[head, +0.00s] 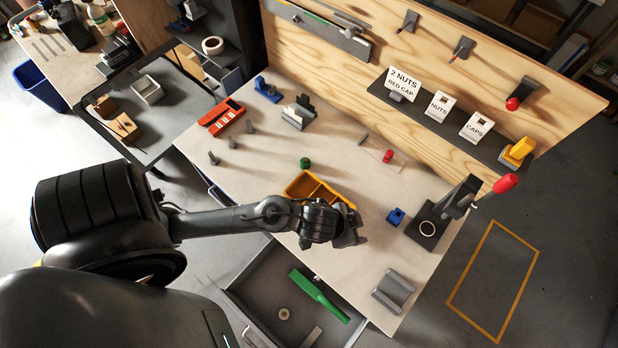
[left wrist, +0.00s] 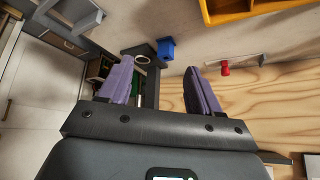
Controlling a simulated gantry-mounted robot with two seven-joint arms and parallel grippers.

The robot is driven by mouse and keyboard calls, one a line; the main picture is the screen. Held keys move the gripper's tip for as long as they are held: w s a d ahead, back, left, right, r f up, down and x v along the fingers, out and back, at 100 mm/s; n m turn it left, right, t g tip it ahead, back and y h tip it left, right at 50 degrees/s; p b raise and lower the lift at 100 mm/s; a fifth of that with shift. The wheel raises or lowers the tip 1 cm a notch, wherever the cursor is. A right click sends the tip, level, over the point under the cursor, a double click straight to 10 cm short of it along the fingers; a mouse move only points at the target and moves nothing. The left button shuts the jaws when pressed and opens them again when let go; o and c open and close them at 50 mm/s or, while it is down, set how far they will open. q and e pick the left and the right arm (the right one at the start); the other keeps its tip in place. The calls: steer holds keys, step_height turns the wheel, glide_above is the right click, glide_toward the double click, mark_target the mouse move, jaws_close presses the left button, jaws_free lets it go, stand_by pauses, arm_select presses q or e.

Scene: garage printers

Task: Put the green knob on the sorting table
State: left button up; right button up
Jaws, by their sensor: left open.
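The green knob (head: 305,162) stands on the light-topped table (head: 330,130) in the head view, just behind the yellow tray (head: 305,184). It is small, round and green. I cannot tell whether this table is the sorting table. My left gripper (head: 354,232) is above the table's front part, to the right of and nearer than the knob. In the left wrist view its two purple fingers (left wrist: 160,66) are apart with nothing held between them. I do not make out the green knob in the left wrist view. My right gripper is not in view.
A blue block (head: 395,216) and a dark lever press (head: 428,226) stand to the right of my gripper. A red-tipped part (head: 388,156) lies behind. A dark cart (head: 165,130) stands left.

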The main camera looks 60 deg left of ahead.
arm_select(q)
steer(key=s+a+g, duration=0.1)
steer(key=s+a, duration=0.1)
steer(key=s, duration=0.3)
steer(key=s+a+n+g+y, duration=0.1)
steer(key=s+a+g, duration=0.1)
steer(key=s, duration=0.3)
steer(key=shift+a+r, duration=0.3)
steer(key=shift+a, duration=0.55)
